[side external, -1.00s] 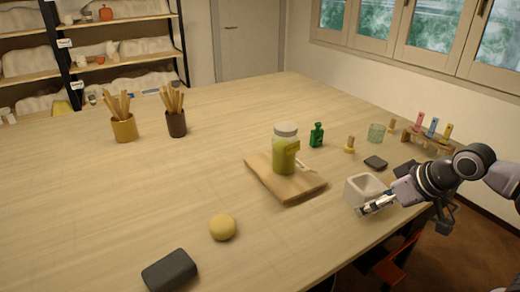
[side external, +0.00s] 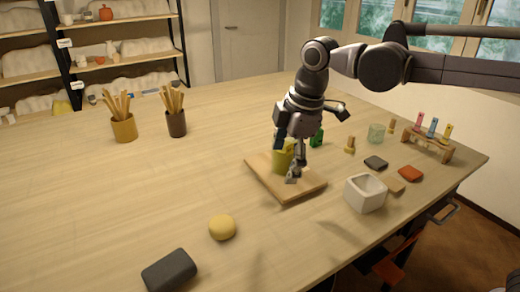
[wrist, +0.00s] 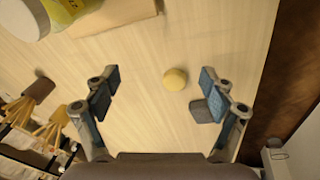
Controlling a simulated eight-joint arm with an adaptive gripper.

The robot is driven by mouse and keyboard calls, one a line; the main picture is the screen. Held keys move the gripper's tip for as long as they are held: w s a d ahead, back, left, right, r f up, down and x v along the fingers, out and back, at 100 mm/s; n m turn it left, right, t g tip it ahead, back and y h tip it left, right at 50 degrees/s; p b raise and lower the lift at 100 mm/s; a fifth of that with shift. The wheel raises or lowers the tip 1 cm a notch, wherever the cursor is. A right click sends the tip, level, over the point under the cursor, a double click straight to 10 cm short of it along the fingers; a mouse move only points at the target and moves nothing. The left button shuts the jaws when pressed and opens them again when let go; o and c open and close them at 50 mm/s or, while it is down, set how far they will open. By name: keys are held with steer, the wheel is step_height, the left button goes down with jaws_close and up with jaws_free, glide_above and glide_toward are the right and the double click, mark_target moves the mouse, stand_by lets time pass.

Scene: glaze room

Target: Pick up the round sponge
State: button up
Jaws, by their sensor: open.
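The round sponge (side external: 222,227) is a yellow, dome-like disc lying on the table in the front middle of the side view. It also shows in the wrist view (wrist: 175,79), between and beyond my two fingers. My gripper (side external: 288,160) is above the wooden board, in front of the jar, up and to the right of the sponge. In the wrist view my gripper (wrist: 158,92) is open, with nothing between its blue pads. It is apart from the sponge.
A jar of yellow-green glaze (side external: 281,158) stands on the wooden board (side external: 300,190), partly hidden by my gripper. A dark grey block (side external: 169,270) lies near the sponge. A white square pot (side external: 366,193) stands to the right. The table around the sponge is clear.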

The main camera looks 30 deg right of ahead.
steer(key=w+a+f+n+g, duration=0.1)
steer(key=w+a+n+g, duration=0.15)
steer(key=a+n, duration=0.4)
steer(key=n+h, duration=0.1)
steer(key=n, duration=0.2)
glide_above(221, 222)
step_height(221, 222, down, 2)
steer(key=f, duration=0.5)
steer(key=shift+w+a+f, duration=0.1)
steer(key=shift+a+f, duration=0.2)
steer(key=shift+f, duration=0.05)
steer(key=shift+d+f, duration=0.2)
steer(key=shift+f, duration=1.15)
steer(key=shift+d+f, duration=0.15)
steer(key=shift+f, duration=1.15)
steer(key=c, duration=0.9)
